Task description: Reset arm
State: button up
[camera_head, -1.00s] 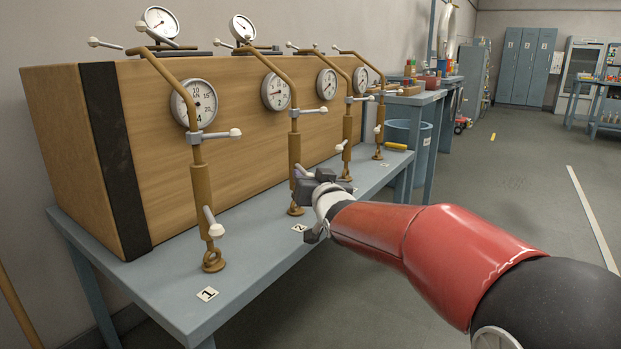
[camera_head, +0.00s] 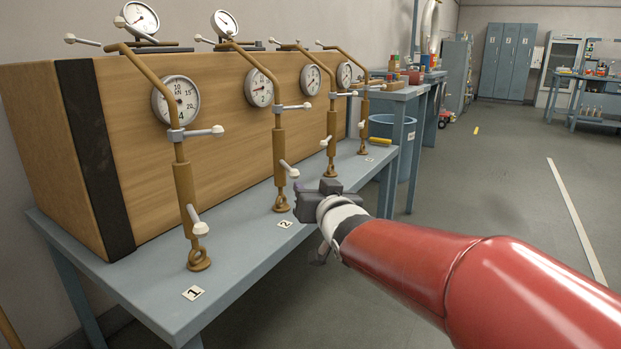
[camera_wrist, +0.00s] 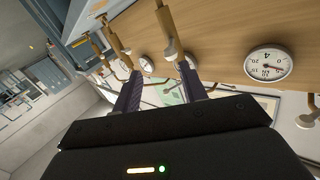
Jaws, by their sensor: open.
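My gripper (camera_head: 310,200) is at the end of my red arm, over the front edge of the blue bench (camera_head: 240,250), right of the second brass post (camera_head: 280,150). In the wrist view my gripper (camera_wrist: 158,95) shows two dark fingers apart with nothing held between them. Brass posts with white-tipped levers show beyond the fingers, and a round gauge (camera_wrist: 268,64) is at the right. In the head view the gripper's fingertips are largely hidden by its own body.
A large wooden box (camera_head: 120,130) with gauges stands on the bench behind the posts. A number 1 tag (camera_head: 193,293) and a number 2 tag (camera_head: 285,224) lie on the bench. A blue bin (camera_head: 395,135) stands beyond it. The floor at right is open.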

jog(key=s+d+f+m+g+h+p, duration=0.15)
jog(key=s+d+g+h+p, duration=0.25)
jog(key=s+d, duration=0.75)
jog(key=s+d+f+g+p, duration=0.1)
jog(key=s+d+f+g, duration=0.1)
jog(key=s, duration=0.7)
jog(key=s+d+f+g+h+p, duration=0.1)
jog(key=s+d+f+g+p, duration=0.1)
jog(key=s, duration=0.8)
notch_tip(320, 180, down, 3)
jog(key=d+g, duration=0.1)
jog(key=g, duration=0.1)
jog(key=shift+g+h, duration=0.3)
jog(key=shift+a+r, duration=0.1)
jog(key=shift+r, duration=0.05)
